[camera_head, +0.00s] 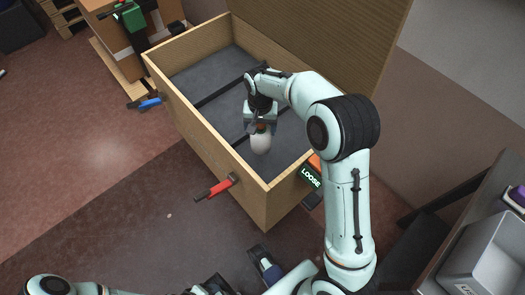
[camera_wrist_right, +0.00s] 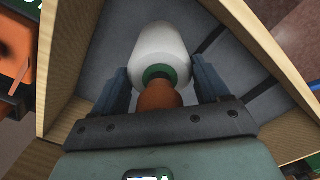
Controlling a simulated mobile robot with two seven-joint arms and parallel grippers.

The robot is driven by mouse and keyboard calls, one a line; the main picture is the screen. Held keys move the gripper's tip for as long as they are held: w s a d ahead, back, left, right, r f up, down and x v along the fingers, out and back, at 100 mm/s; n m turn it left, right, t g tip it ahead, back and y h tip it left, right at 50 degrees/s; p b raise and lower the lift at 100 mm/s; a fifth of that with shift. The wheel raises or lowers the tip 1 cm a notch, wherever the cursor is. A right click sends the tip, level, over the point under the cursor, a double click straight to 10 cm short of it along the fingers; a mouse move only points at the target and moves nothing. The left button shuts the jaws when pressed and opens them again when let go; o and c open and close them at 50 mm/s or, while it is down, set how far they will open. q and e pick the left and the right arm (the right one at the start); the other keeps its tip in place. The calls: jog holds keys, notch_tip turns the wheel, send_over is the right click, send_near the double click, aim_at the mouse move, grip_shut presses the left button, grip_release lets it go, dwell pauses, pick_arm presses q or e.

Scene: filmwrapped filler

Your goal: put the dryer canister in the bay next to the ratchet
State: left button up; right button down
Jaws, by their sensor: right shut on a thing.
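The dryer canister (camera_head: 260,142) is a white rounded cylinder with a green ring and an orange-brown neck. My right gripper (camera_head: 262,124) is shut on it at the neck end, and its white body hangs over the crate's nearest bay. The right wrist view shows the canister (camera_wrist_right: 160,45) ahead of both fingers. I cannot tell its exact height above the floor. The open wooden crate (camera_head: 218,150) has dark strips dividing its grey floor. An orange device with a "LOOSE" sign (camera_head: 311,177), probably the ratchet, sits at the crate's near right end. My left gripper's jaws are not clear at the bottom edge.
A red handle (camera_head: 215,188) and a blue handle (camera_head: 150,103) stick out from the crate's left side. The raised lid (camera_head: 335,40) stands behind. A grey bin (camera_head: 490,255) is at lower right. A carton (camera_head: 125,35) stands at upper left. The far bays look empty.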

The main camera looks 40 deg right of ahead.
pick_arm(q)
jog(key=shift+w+f+b, duration=0.25)
jog(key=shift+f+b, duration=0.25)
jog(key=shift+b, duration=0.05)
jog(key=shift+w+f+b, duration=0.25)
jog(key=shift+f+b, duration=0.25)
pick_arm(e)
notch_tip(320, 180, down, 13)
jog(key=shift+f, duration=0.2)
jog(key=shift+f, duration=0.1)
jog(key=shift+f, duration=0.15)
grip_release()
pick_arm(q)
jog(key=shift+f, duration=0.1)
jog(key=shift+s+r+p, duration=0.25)
jog(key=shift+r+p, duration=0.25)
jog(key=shift+p, duration=0.05)
jog(key=shift+s+r+p, duration=0.2)
jog(key=shift+r+p, duration=0.3)
jog(key=shift+p, duration=0.05)
pick_arm(e)
notch_tip(320, 180, up, 12)
jog(key=shift+r, duration=0.25)
